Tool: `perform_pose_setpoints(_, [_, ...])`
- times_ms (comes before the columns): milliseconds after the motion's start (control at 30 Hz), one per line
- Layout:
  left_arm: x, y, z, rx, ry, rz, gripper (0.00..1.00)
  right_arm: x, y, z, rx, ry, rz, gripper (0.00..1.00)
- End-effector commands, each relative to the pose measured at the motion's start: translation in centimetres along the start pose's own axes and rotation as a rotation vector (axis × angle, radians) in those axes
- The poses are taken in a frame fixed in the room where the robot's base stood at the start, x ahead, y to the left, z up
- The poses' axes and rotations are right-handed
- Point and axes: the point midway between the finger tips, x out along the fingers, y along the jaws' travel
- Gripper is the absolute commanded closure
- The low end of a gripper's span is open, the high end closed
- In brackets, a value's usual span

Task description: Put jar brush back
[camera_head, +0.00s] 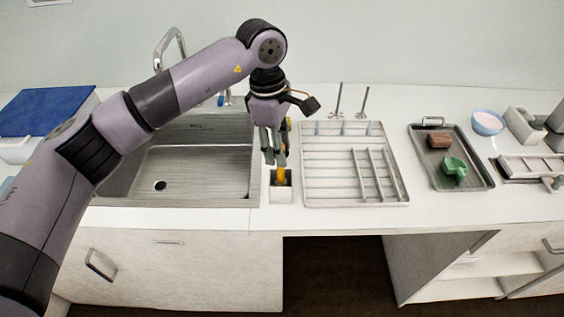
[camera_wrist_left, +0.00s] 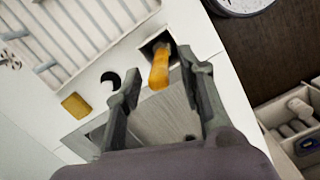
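The jar brush shows as an orange handle (camera_head: 281,174) sticking up from a small white square holder (camera_head: 281,194) to the right of the sink. In the left wrist view the handle (camera_wrist_left: 159,68) rises from the holder's dark opening (camera_wrist_left: 156,41); the bristle end is hidden. My left gripper (camera_head: 273,158) points down just above the holder. In its wrist view the fingers (camera_wrist_left: 162,70) stand apart on either side of the handle, with visible gaps, so it looks open. My right gripper is not in view.
The steel sink (camera_head: 190,172) lies left of the holder, a white drying rack (camera_head: 325,186) close on its right. A dark tray (camera_head: 423,175) with a brown block and a green scoop is farther right. A yellow block (camera_wrist_left: 76,105) lies near the holder. The front counter strip is clear.

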Motion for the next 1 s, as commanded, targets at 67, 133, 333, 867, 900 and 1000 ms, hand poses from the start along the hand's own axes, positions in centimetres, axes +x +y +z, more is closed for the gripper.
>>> perform_pose_setpoints(67, [-1.6,0.1,-0.1,0.0,0.001,0.006,0.64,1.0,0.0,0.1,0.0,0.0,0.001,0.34])
perform_pose_setpoints(133, [-3.1,0.1,-0.1,0.0,0.001,0.005,0.64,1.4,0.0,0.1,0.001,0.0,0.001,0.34])
perform_pose_setpoints(333, [-6.2,0.1,0.0,0.0,0.0,0.002,0.64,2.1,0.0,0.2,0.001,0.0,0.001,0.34])
perform_pose_setpoints(867, [-7.3,0.0,0.0,0.001,-0.001,-0.001,0.64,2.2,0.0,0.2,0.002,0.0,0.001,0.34])
perform_pose_setpoints(900, [-7.3,0.0,0.0,0.001,-0.001,-0.001,0.64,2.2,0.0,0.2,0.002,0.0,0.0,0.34])
perform_pose_setpoints(1000, [-7.3,0.0,0.0,0.001,-0.001,-0.001,0.64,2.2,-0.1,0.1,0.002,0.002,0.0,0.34])
